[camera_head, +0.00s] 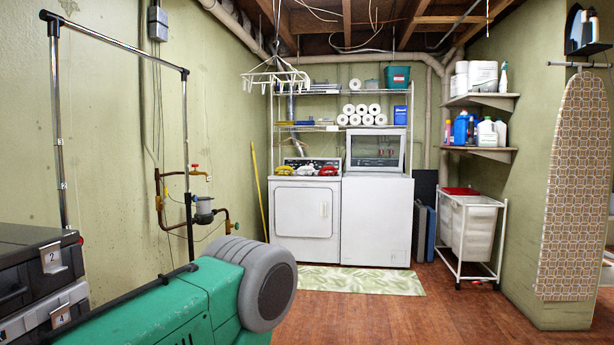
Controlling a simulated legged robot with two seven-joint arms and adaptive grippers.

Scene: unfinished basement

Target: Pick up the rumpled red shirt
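A small rumpled red cloth (328,171) lies at the right of the white dryer's top (308,207), against the back wall; it may be the red shirt. Neither my left nor my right gripper shows.
A white washer (376,222) with raised lid stands right of the dryer. A leafy mat (350,280) lies before them. The middle wooden floor is clear.

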